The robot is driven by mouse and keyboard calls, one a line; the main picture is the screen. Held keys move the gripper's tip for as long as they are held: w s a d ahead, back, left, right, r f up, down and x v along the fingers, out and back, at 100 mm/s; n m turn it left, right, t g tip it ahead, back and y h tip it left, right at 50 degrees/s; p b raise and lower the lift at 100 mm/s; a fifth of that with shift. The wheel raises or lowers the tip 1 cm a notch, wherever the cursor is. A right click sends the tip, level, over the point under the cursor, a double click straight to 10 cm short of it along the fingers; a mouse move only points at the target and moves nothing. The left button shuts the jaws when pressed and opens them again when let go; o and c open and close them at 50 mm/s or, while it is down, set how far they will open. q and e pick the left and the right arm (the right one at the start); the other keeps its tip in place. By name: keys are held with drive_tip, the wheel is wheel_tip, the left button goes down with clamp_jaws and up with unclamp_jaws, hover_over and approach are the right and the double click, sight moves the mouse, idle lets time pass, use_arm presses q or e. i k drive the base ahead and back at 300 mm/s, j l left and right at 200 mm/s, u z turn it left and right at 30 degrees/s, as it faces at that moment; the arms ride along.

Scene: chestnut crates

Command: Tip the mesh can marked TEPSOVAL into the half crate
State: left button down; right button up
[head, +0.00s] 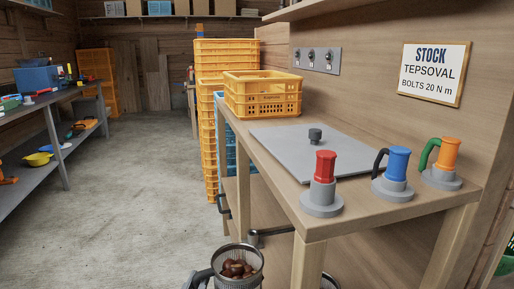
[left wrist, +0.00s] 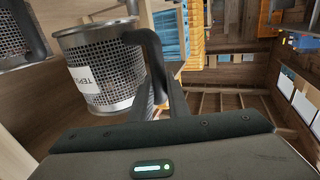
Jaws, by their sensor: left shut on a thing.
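A mesh can (head: 236,281) holding brown chestnuts (head: 237,268) is at the bottom middle of the head view, in front of the bench. In the left wrist view the can (left wrist: 118,65) carries a white label (left wrist: 87,80) of which "TEPS" can be read. My left gripper (left wrist: 161,98) is shut on the can's black handle (left wrist: 152,55). The can looks near upright in the head view. A low yellow crate (head: 263,100), seemingly the half crate, stands on the bench's far end; its inside is hidden. My right gripper is not in view.
The wooden bench (head: 283,186) bears a grey plate (head: 310,160) and red (head: 325,167), blue (head: 397,163) and orange (head: 446,153) topped fittings. Another mesh can (left wrist: 12,38) shows partly at the left wrist view's corner. Tall yellow crates (head: 226,50) stand behind. The floor at left is clear.

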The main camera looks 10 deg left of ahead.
sight(275, 94)
drive_tip(key=i+j+z, duration=0.15)
drive_tip(key=j+z, duration=0.15)
drive_tip(key=j, duration=0.7)
drive_tip(key=j+z, duration=0.35)
drive_tip(key=j, duration=0.7)
drive_tip(key=i+j+z, duration=0.1)
drive_tip(key=j, duration=0.2)
drive_tip(key=i+j+z, duration=0.1)
drive_tip(key=j, duration=0.2)
drive_tip(key=i+j+z, duration=0.1)
drive_tip(key=j, duration=0.25)
